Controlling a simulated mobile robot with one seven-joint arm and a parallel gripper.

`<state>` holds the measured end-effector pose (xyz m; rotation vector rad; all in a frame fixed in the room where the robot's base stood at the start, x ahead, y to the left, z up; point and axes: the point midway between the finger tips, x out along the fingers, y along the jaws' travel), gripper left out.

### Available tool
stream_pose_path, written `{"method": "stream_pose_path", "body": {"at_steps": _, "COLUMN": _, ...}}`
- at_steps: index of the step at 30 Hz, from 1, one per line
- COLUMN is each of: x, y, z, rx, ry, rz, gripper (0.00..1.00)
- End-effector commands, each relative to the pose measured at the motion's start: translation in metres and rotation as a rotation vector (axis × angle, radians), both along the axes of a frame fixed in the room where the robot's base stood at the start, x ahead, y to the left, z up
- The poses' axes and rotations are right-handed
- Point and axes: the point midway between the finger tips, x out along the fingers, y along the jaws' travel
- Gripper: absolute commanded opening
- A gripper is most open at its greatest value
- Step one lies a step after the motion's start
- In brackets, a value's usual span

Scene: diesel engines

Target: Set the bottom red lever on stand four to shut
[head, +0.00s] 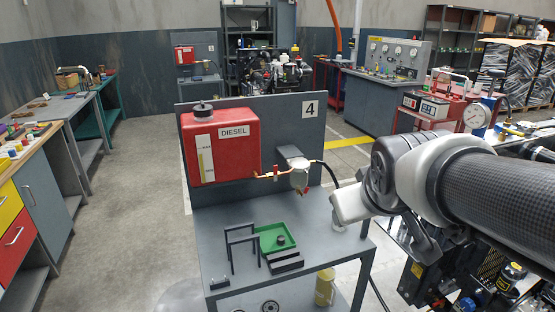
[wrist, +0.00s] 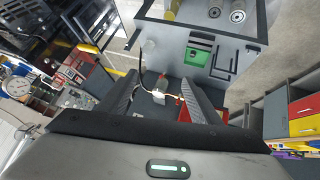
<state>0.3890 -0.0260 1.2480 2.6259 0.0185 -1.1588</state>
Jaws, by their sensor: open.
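Stand four is a grey bench with a back panel (head: 312,140) marked 4. A red diesel tank (head: 220,142) hangs on the panel, and a copper pipe runs from it to a pale filter bowl (head: 299,178). One small red lever (head: 275,172) sits on the pipe. The bottom red lever (head: 301,191) is under the bowl; it also shows in the wrist view (wrist: 162,79). Its exact angle is too small to tell. My gripper (wrist: 160,80) is open and empty, its fingers either side of the bowl and lever in the picture, apparently apart from them. My fingers are not clear in the head view.
A green tray (head: 272,240) with a dark round part, a small black frame (head: 240,245) and dark blocks (head: 285,262) are on the bench top below. A black hose (head: 330,172) leaves the bowl to the right. A cart with a gauge (head: 476,116) stands at right.

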Motion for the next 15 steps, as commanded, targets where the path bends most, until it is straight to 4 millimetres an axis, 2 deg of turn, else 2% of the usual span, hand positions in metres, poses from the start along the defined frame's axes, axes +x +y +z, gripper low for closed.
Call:
{"method": "stream_pose_path", "body": {"at_steps": 1, "x": 0.023, "y": -0.005, "z": -0.023, "rx": -0.043, "ry": -0.032, "rz": 0.031, "gripper": 0.58}}
{"method": "stream_pose_path", "body": {"at_steps": 5, "x": 0.088, "y": -0.016, "z": -0.054, "rx": -0.188, "ry": -0.151, "rz": 0.152, "gripper": 0.58}}
{"method": "stream_pose_path", "body": {"at_steps": 8, "x": 0.142, "y": -0.026, "z": -0.094, "rx": -0.328, "ry": -0.244, "rz": 0.282, "gripper": 0.58}}
{"method": "stream_pose_path", "body": {"at_steps": 9, "x": 0.164, "y": -0.030, "z": -0.113, "rx": -0.385, "ry": -0.287, "rz": 0.341, "gripper": 0.58}}
{"method": "stream_pose_path", "body": {"at_steps": 12, "x": 0.208, "y": -0.032, "z": -0.162, "rx": -0.505, "ry": -0.404, "rz": 0.487, "gripper": 0.58}}
{"method": "stream_pose_path", "body": {"at_steps": 15, "x": 0.238, "y": -0.031, "z": -0.208, "rx": -0.593, "ry": -0.537, "rz": 0.606, "gripper": 0.58}}
